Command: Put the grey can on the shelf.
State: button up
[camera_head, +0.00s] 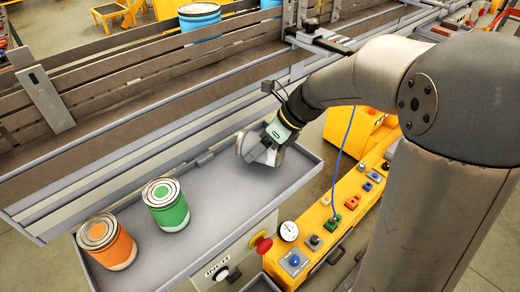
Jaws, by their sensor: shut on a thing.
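The grey can (242,145) is at my gripper, above or at the right part of the grey shelf (210,185); it looks tilted, and much of it is hidden behind the gripper. I cannot tell whether it touches the shelf. My gripper (262,152) is shut on the can, with the fingers only partly visible. A green can (172,216) and an orange can (118,249) stand upright on the left part of the shelf.
The roller conveyor's side rails (150,75) run behind the shelf. A yellow control panel (325,222) with buttons and a gauge (288,231) lies to the right. A red stop button (261,243) juts out at the shelf's front. The shelf's middle is bare.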

jog(key=shift+f, duration=0.95)
jog(key=shift+f, duration=0.25)
jog(key=o, duration=1.2)
jog(key=shift+c, duration=0.2)
jog(key=shift+d+r, duration=0.25)
jog(key=shift+r, duration=0.2)
jog(key=v, duration=1.1)
jog(key=s+d+f+n+h, duration=0.2)
jog(key=s+f+n+h, duration=0.1)
jog(key=s+n, duration=0.7)
jog(key=s+d+f+n+h, duration=0.3)
jog(key=s+f+n, duration=0.3)
jog(key=s+n, duration=0.4)
jog(key=n+h, duration=0.1)
jog(key=n, duration=0.3)
jog(key=shift+s+d+f, duration=0.2)
jog(key=shift+d+f, duration=0.05)
jog(key=shift+d, duration=0.05)
